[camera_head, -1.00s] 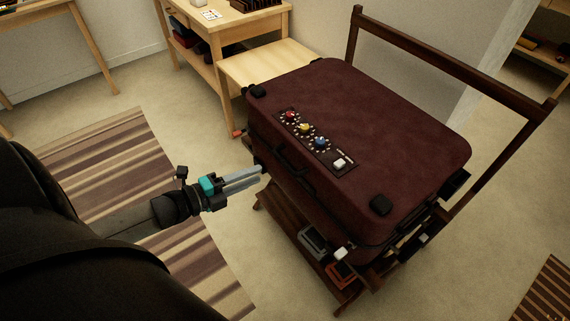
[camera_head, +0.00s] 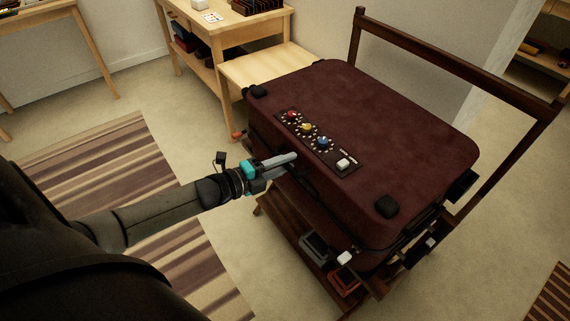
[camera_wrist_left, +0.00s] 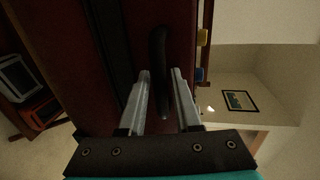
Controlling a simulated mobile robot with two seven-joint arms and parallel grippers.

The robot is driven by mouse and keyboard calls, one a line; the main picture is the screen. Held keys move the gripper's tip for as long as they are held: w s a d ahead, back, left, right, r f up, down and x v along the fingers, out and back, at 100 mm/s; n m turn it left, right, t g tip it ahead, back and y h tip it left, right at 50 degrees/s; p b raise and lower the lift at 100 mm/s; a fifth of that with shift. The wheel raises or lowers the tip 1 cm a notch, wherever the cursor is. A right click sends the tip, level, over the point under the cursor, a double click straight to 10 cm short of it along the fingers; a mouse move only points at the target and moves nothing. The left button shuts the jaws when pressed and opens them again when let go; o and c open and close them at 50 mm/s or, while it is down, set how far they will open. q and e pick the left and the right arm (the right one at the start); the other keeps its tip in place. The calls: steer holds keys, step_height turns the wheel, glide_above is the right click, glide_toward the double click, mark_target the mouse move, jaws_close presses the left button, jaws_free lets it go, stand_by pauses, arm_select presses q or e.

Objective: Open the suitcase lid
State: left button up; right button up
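The dark red suitcase (camera_head: 400,135) lies flat with its lid closed. A panel on its top has a red knob (camera_head: 292,115), a yellow knob (camera_head: 306,127), a blue knob (camera_head: 323,143) and a white button (camera_head: 345,163). My left gripper (camera_head: 290,158) is at the suitcase's front side, just below the panel, over the handle area. In the left wrist view the black handle (camera_wrist_left: 158,55) lies between the fingertips of the left gripper (camera_wrist_left: 160,73), which are apart, with a gap visible around the handle. My right gripper is not in view.
The suitcase rests on a dark wooden stand with a tall rail (camera_head: 455,60) behind it. Small items sit on the stand's lower shelf (camera_head: 285,225). A light wooden table (camera_head: 265,68) is behind left. A striped rug (camera_head: 95,160) and open floor lie at left.

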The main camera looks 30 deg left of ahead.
arm_select(q)
steer(key=shift+c, duration=0.2)
jaws_close()
stand_by(1.3)
